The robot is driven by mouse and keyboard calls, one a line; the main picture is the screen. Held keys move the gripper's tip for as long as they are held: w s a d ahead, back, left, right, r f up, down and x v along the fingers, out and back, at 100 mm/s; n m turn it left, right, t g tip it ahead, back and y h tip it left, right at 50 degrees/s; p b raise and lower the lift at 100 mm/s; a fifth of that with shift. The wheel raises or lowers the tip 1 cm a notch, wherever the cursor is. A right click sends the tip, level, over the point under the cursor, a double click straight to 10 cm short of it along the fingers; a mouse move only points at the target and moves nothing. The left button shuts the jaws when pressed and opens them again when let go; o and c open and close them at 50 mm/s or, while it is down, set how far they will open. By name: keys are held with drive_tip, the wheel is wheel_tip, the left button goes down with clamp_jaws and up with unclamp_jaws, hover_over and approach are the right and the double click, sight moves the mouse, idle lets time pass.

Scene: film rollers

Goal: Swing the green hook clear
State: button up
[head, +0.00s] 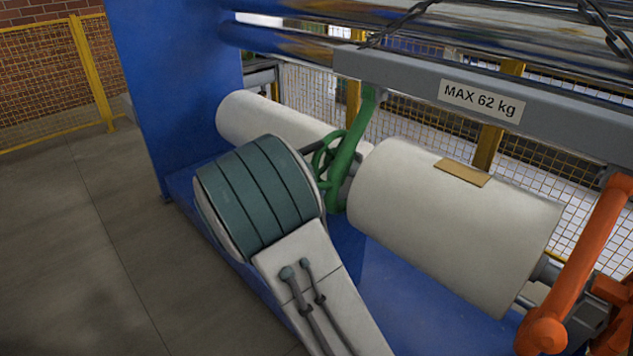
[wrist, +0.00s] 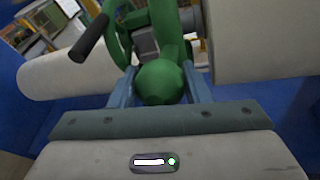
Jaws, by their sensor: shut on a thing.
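The green hook (head: 347,160) hangs from the grey beam (head: 400,75) and reaches down beside the left end of the large white roll (head: 450,225). In the wrist view, a round green knob (wrist: 161,82) on the hook sits between the two blue-grey fingers of my gripper (wrist: 160,92), which is shut on it. A green wheel with a dark handle (wrist: 89,38) is just left of the knob. In the head view, my own arm hides the fingers and the knob.
An orange hook (head: 590,255) stands at the right end of the roll. A second white roll (head: 270,125) lies behind my arm. A blue upright (head: 180,90) rises at the left. Mesh fencing (head: 45,85) stands behind, and the floor at the left is clear.

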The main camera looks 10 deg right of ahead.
drive_tip(key=s+a+r+g+y+p, duration=0.1)
drive_tip(key=s+a+r+y+p, duration=0.1)
drive_tip(key=r+p, duration=0.4)
drive_tip(key=shift+s+a+r+m+g+p, duration=0.2)
drive_tip(key=shift+a+m+g+p, duration=0.15)
drive_tip(key=shift+a+p, duration=0.3)
drive_tip(key=shift+w+a+r, duration=0.1)
drive_tip(key=shift+a, duration=0.05)
drive_tip(key=o, duration=1.2)
drive_tip(key=shift+o, duration=0.8)
drive_tip(key=shift+s+r, duration=0.1)
drive_tip(key=shift+s, duration=0.1)
drive_tip(key=shift+w, duration=0.1)
drive_tip(key=b+v, duration=0.2)
drive_tip(key=v, duration=1.1)
drive_tip(key=shift+s+a+r, duration=0.15)
drive_tip(key=shift+s+r, duration=0.15)
